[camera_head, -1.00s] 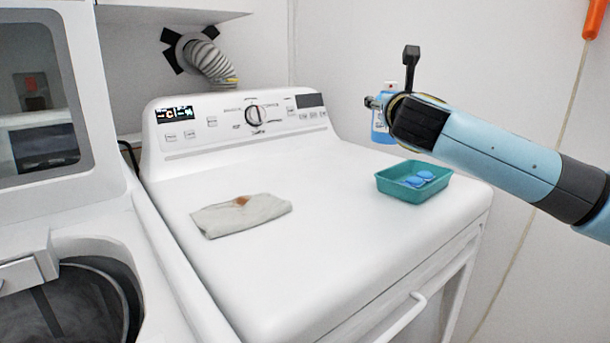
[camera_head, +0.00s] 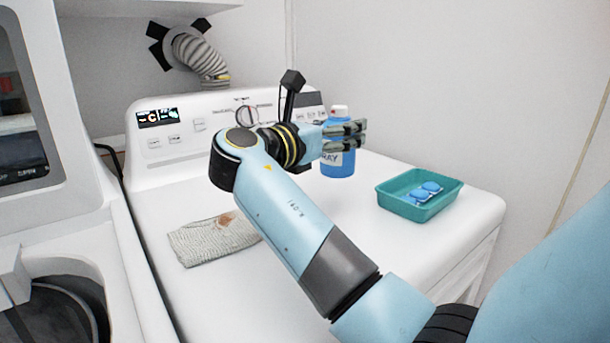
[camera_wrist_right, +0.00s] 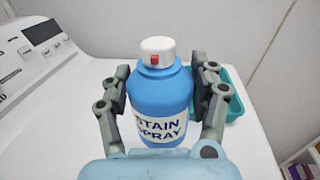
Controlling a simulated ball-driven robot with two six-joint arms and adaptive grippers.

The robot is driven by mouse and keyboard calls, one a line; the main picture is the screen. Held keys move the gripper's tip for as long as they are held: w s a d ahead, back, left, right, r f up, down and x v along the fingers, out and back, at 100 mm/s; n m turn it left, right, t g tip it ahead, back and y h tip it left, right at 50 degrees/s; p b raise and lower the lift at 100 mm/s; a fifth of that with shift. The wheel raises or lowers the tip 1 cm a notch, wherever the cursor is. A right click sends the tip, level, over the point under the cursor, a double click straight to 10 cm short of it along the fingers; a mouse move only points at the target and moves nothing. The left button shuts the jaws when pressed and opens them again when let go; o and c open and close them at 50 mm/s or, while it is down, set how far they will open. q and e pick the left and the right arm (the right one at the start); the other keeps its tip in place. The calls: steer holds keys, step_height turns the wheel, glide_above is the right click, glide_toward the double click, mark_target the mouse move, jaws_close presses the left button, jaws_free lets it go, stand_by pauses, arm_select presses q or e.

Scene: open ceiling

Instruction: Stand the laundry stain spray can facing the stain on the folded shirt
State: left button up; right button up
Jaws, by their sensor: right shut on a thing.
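The blue stain spray can (camera_head: 338,166) stands upright at the back of the white machine top, with a white cap and a white label. My right gripper (camera_head: 345,142) is shut on its sides. In the right wrist view the can (camera_wrist_right: 160,93) sits between both fingers of the gripper (camera_wrist_right: 162,95); a red nozzle mark and the label face the camera. The folded shirt (camera_head: 205,240), pale grey with a brown stain (camera_head: 226,220), lies on the left of the machine top, its right part hidden behind my right arm. My left gripper is not in view.
A teal tray (camera_head: 417,212) with blue packets (camera_head: 426,191) sits at the right of the machine top and also shows in the right wrist view (camera_wrist_right: 234,105). The control panel (camera_head: 190,129) rises behind. An open washer (camera_head: 60,300) is at the left.

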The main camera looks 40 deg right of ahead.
steer(key=shift+w+a+f+b, duration=0.25)
steer(key=shift+w+a+f, duration=0.05)
steer(key=shift+w+f, duration=0.9)
steer(key=shift+w+a+f+b, duration=0.25)
steer(key=shift+w+f, duration=0.7)
steer(key=shift+f, duration=0.5)
steer(key=shift+w+a+f+b, duration=0.25)
steer(key=shift+w+a+f, duration=0.05)
steer(key=shift+w+f, duration=0.9)
steer(key=shift+s+f, duration=0.15)
steer(key=shift+f, duration=0.05)
steer(key=o, duration=1.6)
steer(key=shift+f, duration=0.1)
